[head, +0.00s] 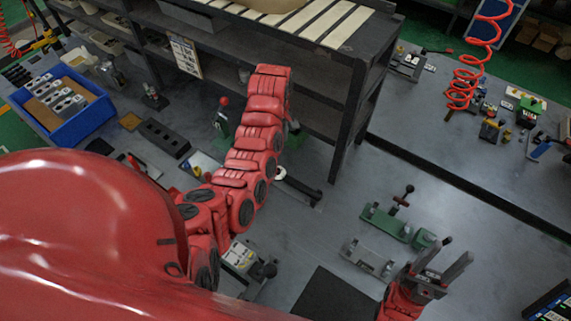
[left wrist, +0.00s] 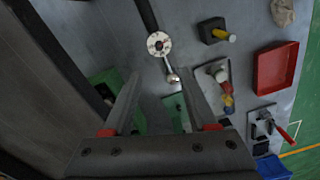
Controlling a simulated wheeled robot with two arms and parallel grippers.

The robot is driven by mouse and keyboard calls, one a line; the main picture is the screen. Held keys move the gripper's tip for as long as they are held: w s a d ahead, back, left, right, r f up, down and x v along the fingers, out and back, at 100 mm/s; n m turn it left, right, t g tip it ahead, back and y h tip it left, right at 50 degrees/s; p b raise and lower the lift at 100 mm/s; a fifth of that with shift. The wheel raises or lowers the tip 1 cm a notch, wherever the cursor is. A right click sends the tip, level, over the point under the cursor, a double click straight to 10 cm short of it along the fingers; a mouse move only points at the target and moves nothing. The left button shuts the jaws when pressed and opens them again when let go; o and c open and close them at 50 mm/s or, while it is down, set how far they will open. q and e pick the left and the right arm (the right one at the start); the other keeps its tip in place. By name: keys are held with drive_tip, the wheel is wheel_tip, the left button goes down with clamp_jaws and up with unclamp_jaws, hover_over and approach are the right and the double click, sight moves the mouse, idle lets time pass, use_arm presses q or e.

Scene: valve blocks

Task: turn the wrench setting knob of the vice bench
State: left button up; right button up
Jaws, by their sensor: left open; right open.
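A round white dial with a dark centre (left wrist: 159,43) sits at the end of a black bar (left wrist: 147,14) in the left wrist view. A short metal lever with a ball end (left wrist: 172,77) projects from it. I take this dial as the wrench setting knob. In the head view, a white round piece (head: 281,173) with a black bar (head: 302,189) shows beside my left arm and is probably the same. My left gripper (left wrist: 162,76) is open, with the lever's ball between its fingertips in the picture; contact cannot be told. My right gripper (head: 450,250) is open and empty at the lower right.
A green clamp fixture (head: 395,223) and a grey bracket (head: 368,258) lie near my right gripper. A dark shelf rack (head: 357,105) stands behind my left arm. A blue bin (head: 77,128) is at left. A red tray (left wrist: 276,67) lies right in the left wrist view.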

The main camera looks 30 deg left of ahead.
use_arm(q)
drive_tip(key=b, duration=0.7)
hover_over(278, 170)
wheel_tip(278, 170, down, 10)
drive_tip(key=shift+r, duration=0.15)
drive_tip(key=shift+f+b, duration=0.4)
drive_tip(key=shift+f, duration=0.55)
drive_tip(key=shift+s+f+p, duration=0.1)
drive_tip(key=shift+f+p, duration=0.1)
drive_tip(key=shift+p, duration=0.75)
wheel_tip(278, 170, down, 2)
drive_tip(key=shift+f+p, duration=0.2)
drive_tip(key=shift+p, duration=0.15)
drive_tip(key=shift+f, duration=1.1)
clamp_jaws()
